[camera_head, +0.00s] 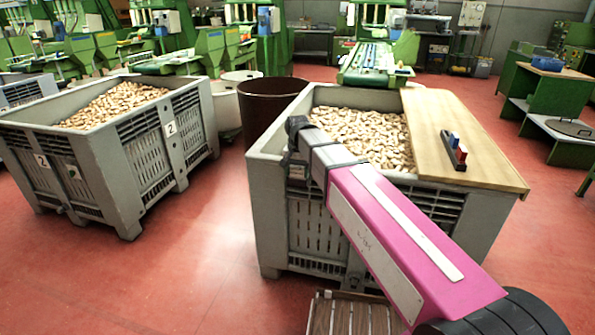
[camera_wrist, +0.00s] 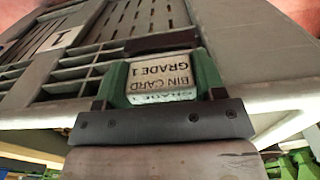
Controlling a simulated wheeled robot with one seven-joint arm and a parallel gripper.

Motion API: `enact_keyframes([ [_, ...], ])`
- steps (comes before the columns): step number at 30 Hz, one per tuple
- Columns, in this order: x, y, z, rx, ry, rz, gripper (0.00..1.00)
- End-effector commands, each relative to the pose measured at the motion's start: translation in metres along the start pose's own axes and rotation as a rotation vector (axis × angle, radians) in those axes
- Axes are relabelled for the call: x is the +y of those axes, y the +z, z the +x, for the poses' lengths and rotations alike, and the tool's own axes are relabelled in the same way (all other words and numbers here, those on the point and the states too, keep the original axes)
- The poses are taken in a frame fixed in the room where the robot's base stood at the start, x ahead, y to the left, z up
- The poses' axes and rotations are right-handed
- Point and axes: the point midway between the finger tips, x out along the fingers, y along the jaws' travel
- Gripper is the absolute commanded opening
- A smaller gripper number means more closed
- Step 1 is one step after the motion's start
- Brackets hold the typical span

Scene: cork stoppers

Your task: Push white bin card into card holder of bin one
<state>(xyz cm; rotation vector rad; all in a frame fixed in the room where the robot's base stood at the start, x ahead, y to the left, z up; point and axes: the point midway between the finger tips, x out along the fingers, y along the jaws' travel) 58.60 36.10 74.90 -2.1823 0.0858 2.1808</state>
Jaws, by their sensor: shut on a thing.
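The white bin card (camera_wrist: 160,78), printed "BIN CARD GRADE 1", appears upside down in the wrist view. My gripper (camera_wrist: 162,82) is shut on it, with a green finger on either side. A dark strip (camera_wrist: 162,40), which looks like the card holder, lies just beyond the card's far edge on the bin's wall. I cannot tell whether the card has entered it. Bin one (camera_wrist: 75,62) is the grey slatted bin with a "1" label (camera_wrist: 62,39). In the head view the cork-filled right bin (camera_head: 470,205) stands behind my arm, which hides much of its near side; the fingers are not clear there.
A wooden board (camera_head: 455,120) covers the right part of this bin and carries a small dark rack (camera_head: 453,150) with blue and red pieces. Another cork bin (camera_head: 110,150), marked 2, stands left. A brown barrel (camera_head: 265,105) stands behind. Red floor between the bins is clear.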

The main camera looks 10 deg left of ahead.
Motion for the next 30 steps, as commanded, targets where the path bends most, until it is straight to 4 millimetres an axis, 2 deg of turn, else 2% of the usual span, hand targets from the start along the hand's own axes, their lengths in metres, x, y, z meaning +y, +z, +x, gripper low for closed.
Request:
enact_keyframes([
  [11,0.0,0.0,0.005,0.0,0.0,0.0,0.33],
  [12,0.0,0.0,0.005,0.0,0.0,0.0,0.73],
  [14,0.0,0.0,0.005,0.0,0.0,0.0,0.92],
  [24,0.0,0.0,0.003,0.0,0.0,0.0,0.93],
  [30,0.0,0.0,-0.015,0.001,-0.001,0.0,0.93],
])
